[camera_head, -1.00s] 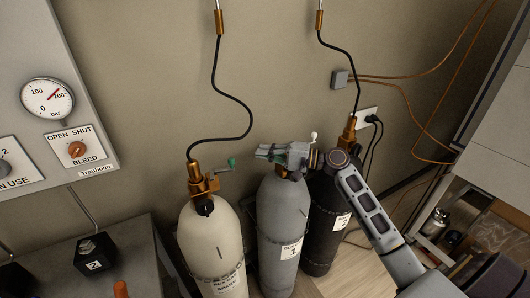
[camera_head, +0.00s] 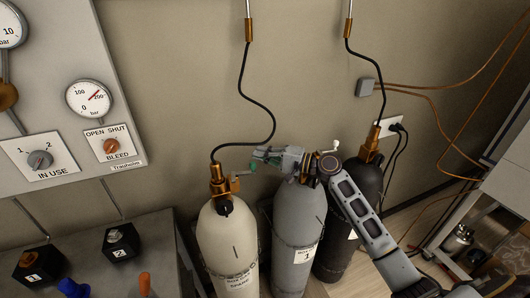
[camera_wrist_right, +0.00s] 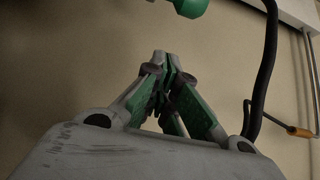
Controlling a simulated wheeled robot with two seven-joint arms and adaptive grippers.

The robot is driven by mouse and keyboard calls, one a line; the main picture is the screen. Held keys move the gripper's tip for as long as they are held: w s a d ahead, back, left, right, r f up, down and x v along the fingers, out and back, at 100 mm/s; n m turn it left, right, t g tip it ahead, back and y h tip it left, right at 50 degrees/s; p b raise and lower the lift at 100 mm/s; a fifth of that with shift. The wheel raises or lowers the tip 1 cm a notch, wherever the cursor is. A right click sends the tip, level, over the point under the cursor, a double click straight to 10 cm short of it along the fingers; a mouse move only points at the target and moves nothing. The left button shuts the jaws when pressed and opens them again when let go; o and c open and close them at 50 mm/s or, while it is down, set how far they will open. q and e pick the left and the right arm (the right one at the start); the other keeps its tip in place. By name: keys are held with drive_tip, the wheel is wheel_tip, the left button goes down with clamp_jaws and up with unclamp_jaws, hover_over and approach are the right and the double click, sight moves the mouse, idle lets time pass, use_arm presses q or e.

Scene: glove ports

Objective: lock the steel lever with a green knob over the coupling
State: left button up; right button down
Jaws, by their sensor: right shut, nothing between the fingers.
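The coupling (camera_head: 218,184) is brass and sits on top of the cream bottle, with a black hose running up from it. A short steel lever (camera_head: 240,174) sticks out to its right and ends in a green knob (camera_head: 252,167). My right gripper (camera_head: 259,154) is shut and empty, pointing left, close to the knob and a little above it in the head view. Whether they touch cannot be told there. In the right wrist view the green knob (camera_wrist_right: 190,7) shows at the top edge, apart from the closed fingertips (camera_wrist_right: 164,62). My left gripper is out of view.
Below my right gripper stands a grey bottle (camera_head: 298,225), with a dark bottle (camera_head: 366,190) to its right. A white knob (camera_head: 336,145) shows beside my right wrist. A gauge panel (camera_head: 65,100) hangs at left. A black hose (camera_wrist_right: 266,65) shows in the wrist view.

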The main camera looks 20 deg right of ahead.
sight(244, 172)
drive_tip(key=shift+s+a+p, duration=0.3)
drive_tip(key=shift+s+p, duration=0.05)
drive_tip(key=shift+s, duration=0.45)
drive_tip(key=shift+s+a+p, duration=0.25)
drive_tip(key=shift+s+p, duration=0.05)
drive_tip(key=shift+s, duration=0.5)
